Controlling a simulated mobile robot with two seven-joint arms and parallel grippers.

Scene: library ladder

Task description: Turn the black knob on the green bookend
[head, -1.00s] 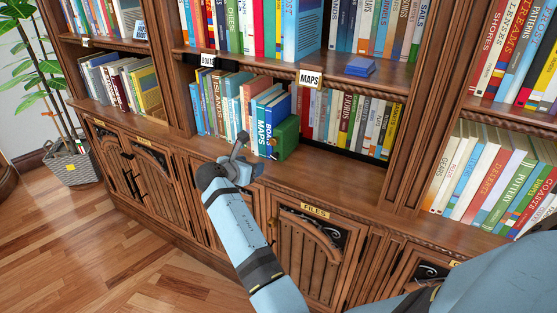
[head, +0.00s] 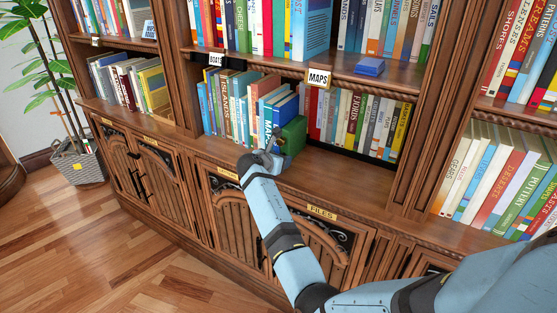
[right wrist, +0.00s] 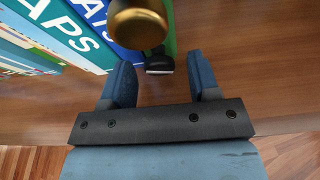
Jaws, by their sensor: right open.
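The green bookend (head: 293,135) stands on the lower shelf at the right end of the books, beside the blue MAPS book. It shows as a green strip at the top of the right wrist view (right wrist: 172,40). A black knob (right wrist: 159,66) with a pale edge sits low by the bookend, in line with the gap between my fingertips. My right gripper (right wrist: 160,78) is open, one blue finger on either side of that gap. In the head view my right gripper (head: 276,153) is right in front of the bookend and hides the knob. My left gripper is out of view.
A round brass knob (right wrist: 140,24) stands above and just left of the black knob, close to my fingers. Books (head: 240,110) stand left of the bookend. The bare shelf board (head: 340,170) lies to the right. A blue box (head: 369,66) sits on the shelf above.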

